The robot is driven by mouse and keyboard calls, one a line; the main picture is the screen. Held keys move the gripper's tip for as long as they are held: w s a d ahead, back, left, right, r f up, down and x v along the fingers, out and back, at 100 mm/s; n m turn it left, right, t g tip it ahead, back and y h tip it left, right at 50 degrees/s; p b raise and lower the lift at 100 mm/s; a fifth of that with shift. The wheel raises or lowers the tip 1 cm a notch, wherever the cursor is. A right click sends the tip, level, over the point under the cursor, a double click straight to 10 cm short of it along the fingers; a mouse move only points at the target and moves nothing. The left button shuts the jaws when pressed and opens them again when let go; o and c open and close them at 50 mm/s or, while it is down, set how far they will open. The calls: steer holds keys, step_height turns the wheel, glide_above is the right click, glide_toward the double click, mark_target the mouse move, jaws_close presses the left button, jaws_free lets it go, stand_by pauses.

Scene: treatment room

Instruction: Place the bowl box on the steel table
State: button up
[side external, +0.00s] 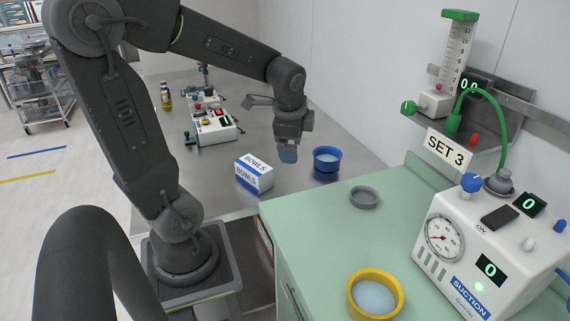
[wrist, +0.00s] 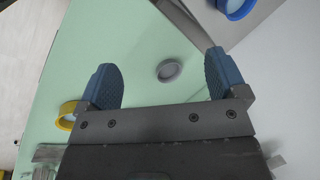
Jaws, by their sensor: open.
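The bowl box (side external: 254,173), white and blue with "BOWLS" lettering, sits on the steel table (side external: 215,173) near the corner of the green counter. Nothing holds it. My gripper (side external: 288,154) is up and to the right of the box in the side view, apart from it. In the wrist view my gripper (wrist: 160,60) shows two blue fingers spread wide with nothing between them. The box is not in the wrist view.
A blue bowl (side external: 327,160) stands right of the box. The green counter (side external: 320,235) holds a grey dish (side external: 365,197), a yellow bowl (side external: 375,294) and a suction unit (side external: 480,250). A device with buttons (side external: 213,124) stands farther back on the steel table.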

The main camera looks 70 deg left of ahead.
steer(key=s+d+r+n+t+h, duration=0.1)
steer(key=s+d+r+n, duration=0.1)
steer(key=d, duration=0.6)
steer(key=s+d+r+n+t+h, duration=0.2)
steer(key=s+d+n, duration=0.3)
steer(key=d, duration=0.3)
steer(key=shift+s+r, duration=0.3)
steer(key=shift+r, duration=0.05)
